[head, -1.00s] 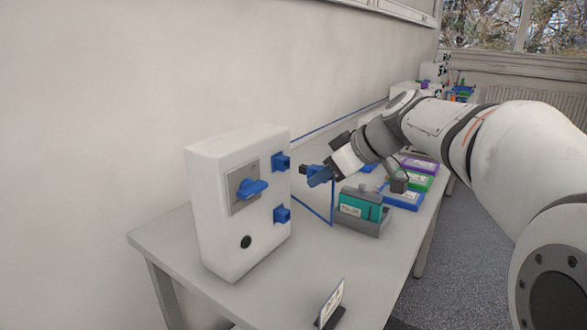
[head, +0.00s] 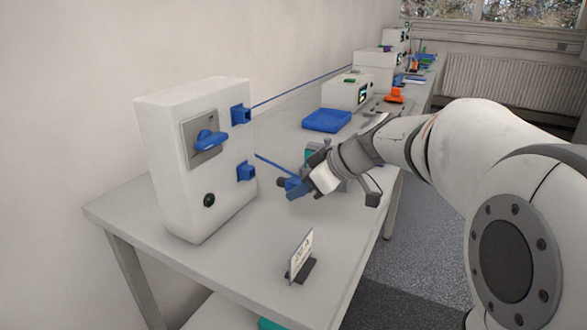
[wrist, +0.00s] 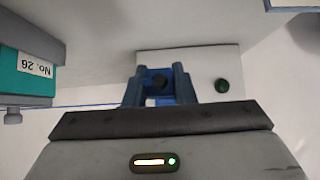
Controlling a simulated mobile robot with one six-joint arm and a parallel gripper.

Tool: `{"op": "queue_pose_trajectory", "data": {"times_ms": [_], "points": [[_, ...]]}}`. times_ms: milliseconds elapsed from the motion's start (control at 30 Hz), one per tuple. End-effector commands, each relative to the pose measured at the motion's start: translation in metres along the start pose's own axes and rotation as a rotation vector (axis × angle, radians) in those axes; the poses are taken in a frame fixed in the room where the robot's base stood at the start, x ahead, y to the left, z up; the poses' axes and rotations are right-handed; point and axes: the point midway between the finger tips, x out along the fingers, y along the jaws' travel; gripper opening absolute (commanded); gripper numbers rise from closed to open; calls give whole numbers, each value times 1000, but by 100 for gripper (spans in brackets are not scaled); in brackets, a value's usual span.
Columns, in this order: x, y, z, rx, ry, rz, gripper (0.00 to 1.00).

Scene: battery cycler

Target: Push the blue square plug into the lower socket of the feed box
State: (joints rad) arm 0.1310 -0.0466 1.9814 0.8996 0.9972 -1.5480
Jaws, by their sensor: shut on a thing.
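The white feed box (head: 160,150) stands at the left end of the table. Its lower socket (head: 246,172) is a blue square fitting on the right side, below the upper socket (head: 240,115). My gripper (head: 293,187) is to the right of the lower socket and slightly below it in the picture, with a gap between. It is shut on the blue square plug, which the fingers mostly hide in the head view. In the wrist view, the plug (wrist: 158,82) sits between the two blue-grey fingers, in front of the feed box (wrist: 205,68). The lower socket cannot be told apart there.
A blue switch handle (head: 210,140) is on the box front. A small sign (head: 301,254) stands on the table's front part. A blue tray (head: 327,120) lies behind. Table between box and sign is clear.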

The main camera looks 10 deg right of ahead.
Motion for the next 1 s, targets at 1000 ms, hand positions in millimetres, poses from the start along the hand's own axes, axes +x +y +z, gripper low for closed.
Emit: {"op": "queue_pose_trajectory", "data": {"times_ms": [1000], "points": [[43,0,-40,0,0,-1,11]]}}
